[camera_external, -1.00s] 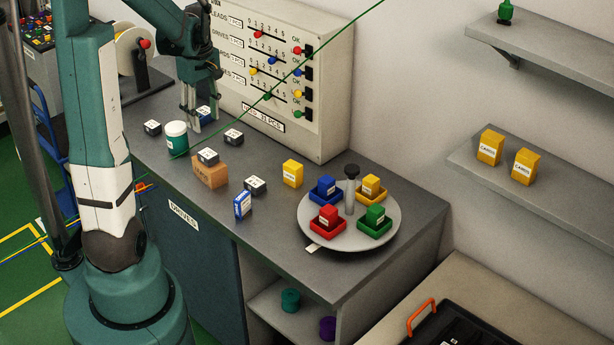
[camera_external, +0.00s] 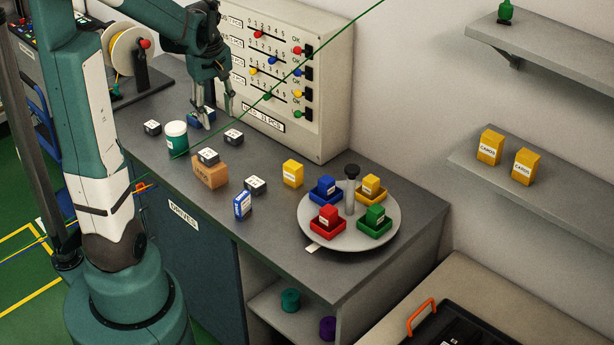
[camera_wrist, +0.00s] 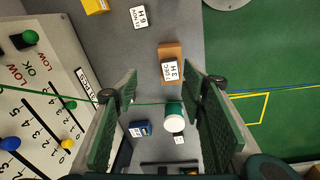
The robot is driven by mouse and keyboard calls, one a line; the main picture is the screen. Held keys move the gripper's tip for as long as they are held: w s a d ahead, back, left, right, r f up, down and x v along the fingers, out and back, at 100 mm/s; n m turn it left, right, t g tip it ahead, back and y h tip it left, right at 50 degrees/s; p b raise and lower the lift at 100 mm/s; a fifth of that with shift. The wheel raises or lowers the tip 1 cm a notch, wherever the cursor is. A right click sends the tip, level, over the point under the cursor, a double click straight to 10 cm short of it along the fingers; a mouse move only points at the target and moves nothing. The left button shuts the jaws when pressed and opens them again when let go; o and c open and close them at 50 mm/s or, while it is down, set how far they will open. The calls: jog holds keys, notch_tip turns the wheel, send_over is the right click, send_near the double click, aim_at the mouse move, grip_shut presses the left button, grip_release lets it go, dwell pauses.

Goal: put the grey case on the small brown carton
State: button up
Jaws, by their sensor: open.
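A grey case (camera_external: 208,155) with a white label sits on top of the small brown carton (camera_external: 211,176). In the wrist view this case (camera_wrist: 170,71) also rests on the carton (camera_wrist: 171,49). Other similar dark grey cases lie on the bench, one left of the green-and-white canister (camera_external: 152,127), one right of it (camera_external: 233,136) and one nearer the turntable (camera_external: 255,185). My gripper (camera_external: 217,115) is open and empty, above the back of the bench, behind and apart from the carton. Its two spread fingers show in the wrist view (camera_wrist: 161,92).
A green-and-white canister (camera_external: 176,137) stands left of the carton. A blue box (camera_external: 205,114) lies near my fingers, partly hidden. The slider panel (camera_external: 325,100) stands close behind my gripper. A yellow box (camera_external: 292,173), a blue-white box (camera_external: 242,205) and a turntable (camera_external: 348,236) with coloured trays are to the right.

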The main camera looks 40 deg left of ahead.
jog(key=s+d+r+m+t, duration=0.2)
jog(key=d+m, duration=0.3)
jog(key=d, duration=0.4)
jog(key=s+d+r+m+t, duration=0.2)
jog(key=s+d+r+m, duration=0.2)
jog(key=d, duration=0.5)
jog(key=s+d+r+m+t, duration=0.2)
jog(key=d+m, duration=0.4)
jog(key=d, duration=0.4)
jog(key=shift+v, duration=0.95)
